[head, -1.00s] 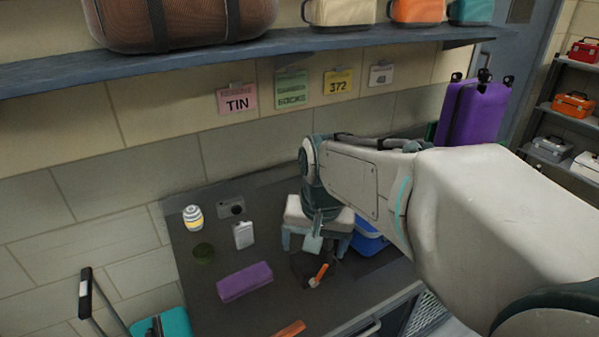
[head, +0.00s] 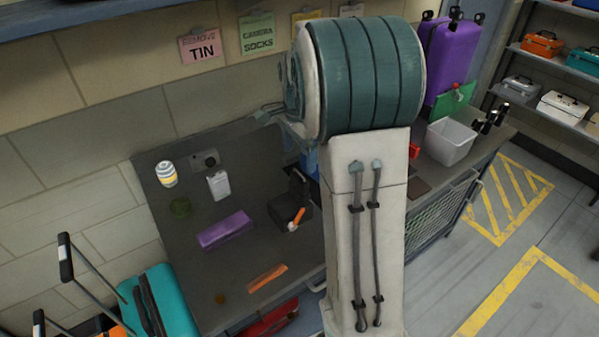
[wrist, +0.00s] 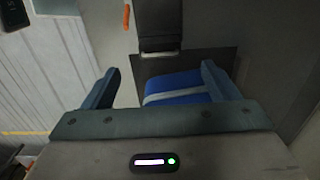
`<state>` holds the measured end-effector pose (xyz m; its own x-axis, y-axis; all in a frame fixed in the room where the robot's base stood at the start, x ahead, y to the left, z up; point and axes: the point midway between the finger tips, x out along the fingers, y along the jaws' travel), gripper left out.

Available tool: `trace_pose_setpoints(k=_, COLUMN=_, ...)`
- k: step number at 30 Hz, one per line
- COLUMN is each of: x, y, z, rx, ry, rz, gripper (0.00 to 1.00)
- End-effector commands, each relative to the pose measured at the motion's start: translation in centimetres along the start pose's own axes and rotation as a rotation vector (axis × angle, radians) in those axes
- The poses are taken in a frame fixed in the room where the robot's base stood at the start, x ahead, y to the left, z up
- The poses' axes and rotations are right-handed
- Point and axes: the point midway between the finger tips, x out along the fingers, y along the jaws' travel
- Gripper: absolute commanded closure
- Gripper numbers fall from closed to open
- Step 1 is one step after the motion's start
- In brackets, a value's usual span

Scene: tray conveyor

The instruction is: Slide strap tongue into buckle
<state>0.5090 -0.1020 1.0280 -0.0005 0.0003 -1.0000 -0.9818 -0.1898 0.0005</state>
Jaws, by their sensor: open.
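My gripper (wrist: 160,70) is open in the wrist view, with its two fingers wide apart and nothing held between them. A blue case (wrist: 180,82) with a pale grey strap-like band (wrist: 176,97) shows beyond and between the fingers. I cannot tell whether they touch it. In the head view my arm hides most of the case. A black open box-like item (head: 285,208) stands on the bench; an orange and white piece (head: 297,219) lies at its front. A dark block (wrist: 159,28) shows at the top of the wrist view. I cannot make out the strap tongue or buckle.
On the bench are a purple block (head: 225,230), a white box (head: 218,186), a striped jar (head: 166,174) and an orange strip (head: 267,278). A white bin (head: 450,140) and purple suitcase (head: 451,55) stand right. A teal suitcase (head: 160,303) stands at left.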

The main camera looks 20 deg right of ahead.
Motion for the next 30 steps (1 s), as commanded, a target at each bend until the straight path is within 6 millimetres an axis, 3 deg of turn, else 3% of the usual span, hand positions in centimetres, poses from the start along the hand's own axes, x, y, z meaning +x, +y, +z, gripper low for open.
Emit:
trace_pose_setpoints(k=6, x=4.5, y=0.1, z=0.0, rx=0.000, ry=-0.001, rz=0.005, gripper=0.18)
trace_pose_setpoints(k=12, x=7.6, y=0.1, z=0.0, rx=-0.001, ry=0.000, rz=0.002, gripper=0.18)
trace_pose_setpoints(k=18, x=9.0, y=0.1, z=0.0, rx=-0.002, ry=0.000, rz=0.001, gripper=0.18)
trace_pose_setpoints(k=27, x=9.2, y=0.0, z=0.0, rx=-0.002, ry=0.000, rz=-0.001, gripper=0.18)
trace_pose_setpoints(k=30, x=9.2, y=0.0, z=0.0, rx=-0.002, ry=0.000, rz=-0.001, gripper=0.43)
